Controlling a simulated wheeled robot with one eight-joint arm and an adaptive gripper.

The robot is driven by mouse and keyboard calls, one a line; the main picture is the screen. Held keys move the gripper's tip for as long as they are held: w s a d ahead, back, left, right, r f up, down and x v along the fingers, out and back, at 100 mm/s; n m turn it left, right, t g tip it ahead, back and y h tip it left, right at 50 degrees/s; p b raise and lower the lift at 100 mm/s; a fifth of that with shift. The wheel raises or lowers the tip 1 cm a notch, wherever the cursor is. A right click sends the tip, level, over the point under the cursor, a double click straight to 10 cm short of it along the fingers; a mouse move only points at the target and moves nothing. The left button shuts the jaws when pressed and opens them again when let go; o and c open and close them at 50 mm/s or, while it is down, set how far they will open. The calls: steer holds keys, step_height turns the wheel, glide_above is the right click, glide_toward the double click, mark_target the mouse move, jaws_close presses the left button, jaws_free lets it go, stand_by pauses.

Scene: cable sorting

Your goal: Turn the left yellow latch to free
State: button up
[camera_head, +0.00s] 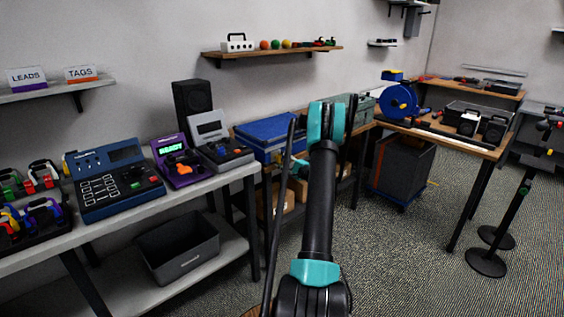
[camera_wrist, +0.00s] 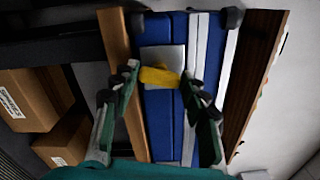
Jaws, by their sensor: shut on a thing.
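A blue case (camera_head: 268,132) with silver edging sits on the bench behind my arm. It fills the middle of the wrist view (camera_wrist: 160,122), its long edges running up and down. Only this one latch shows in the wrist view.
Cardboard boxes (camera_wrist: 28,98) lie on the shelf below the case. A wooden edge (camera_wrist: 120,85) runs close along the case. In the head view, a grey console (camera_head: 212,137) stands left of the case and a blue cable reel (camera_head: 397,102) stands to the right.

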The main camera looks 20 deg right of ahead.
steer(key=shift+f+n, duration=0.1)
steer(key=shift+n, duration=1.4)
steer(key=o, duration=1.2)
steer(key=shift+c, duration=0.2)
steer(key=shift+s, duration=0.15)
steer(key=v, duration=1.1)
steer(key=shift+s+d, duration=0.15)
steer(key=shift+s, duration=0.25)
